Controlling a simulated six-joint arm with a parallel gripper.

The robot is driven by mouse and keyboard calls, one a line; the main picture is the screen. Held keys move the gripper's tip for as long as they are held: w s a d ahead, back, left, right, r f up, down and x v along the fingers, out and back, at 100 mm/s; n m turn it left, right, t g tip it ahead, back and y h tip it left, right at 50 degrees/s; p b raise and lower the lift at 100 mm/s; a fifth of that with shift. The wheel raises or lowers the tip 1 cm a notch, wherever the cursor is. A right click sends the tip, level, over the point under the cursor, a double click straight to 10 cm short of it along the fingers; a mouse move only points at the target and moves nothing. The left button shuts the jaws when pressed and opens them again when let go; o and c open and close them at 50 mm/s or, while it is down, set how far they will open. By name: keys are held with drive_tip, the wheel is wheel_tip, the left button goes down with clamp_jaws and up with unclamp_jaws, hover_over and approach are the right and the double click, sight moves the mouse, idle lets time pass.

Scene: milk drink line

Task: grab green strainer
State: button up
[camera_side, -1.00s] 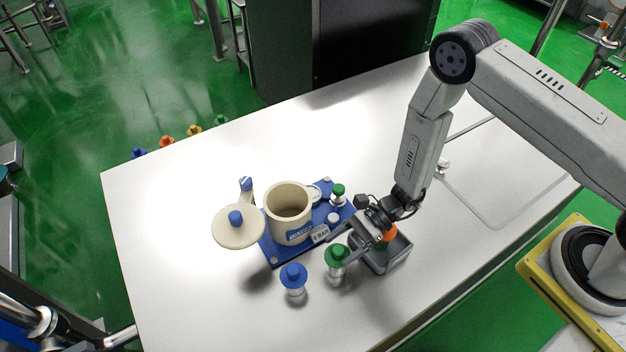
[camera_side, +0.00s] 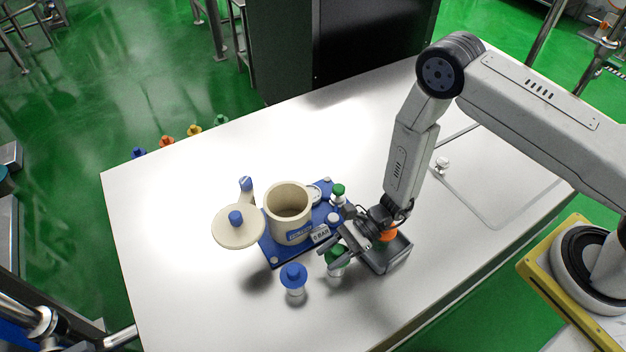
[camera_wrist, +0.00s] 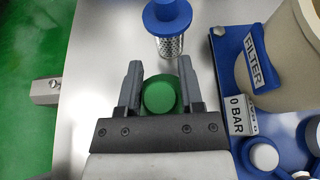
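The green strainer (camera_side: 336,265), a metal mesh body with a green cap, stands upright on the white table near its front edge. In the wrist view its round green cap (camera_wrist: 159,95) lies between the two fingers. My gripper (camera_wrist: 160,78) is open, with one finger on each side of the cap. The gap to the cap is narrow, and I cannot tell whether either finger touches it. In the side view my gripper (camera_side: 338,240) is right at the strainer and hides part of its cap. The mesh body is hidden below the cap in the wrist view.
A blue strainer (camera_side: 293,279) stands close by on the left. A blue base plate (camera_side: 272,252) behind holds a cream filter pot (camera_side: 288,218), a gauge marked 0 BAR (camera_side: 320,234) and a small green-capped fitting (camera_side: 338,194). A cream lid (camera_side: 238,228) is further left. The table's front is clear.

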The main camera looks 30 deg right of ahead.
clamp_jaws()
drive_tip(key=shift+r, duration=0.1)
drive_tip(key=shift+r, duration=1)
drive_tip(key=s+d+r, duration=0.6)
drive_tip(key=s+r, duration=0.4)
drive_tip(key=s, duration=0.2)
drive_tip(key=shift+s+d+r, duration=0.15)
drive_tip(key=shift+d+r, duration=0.25)
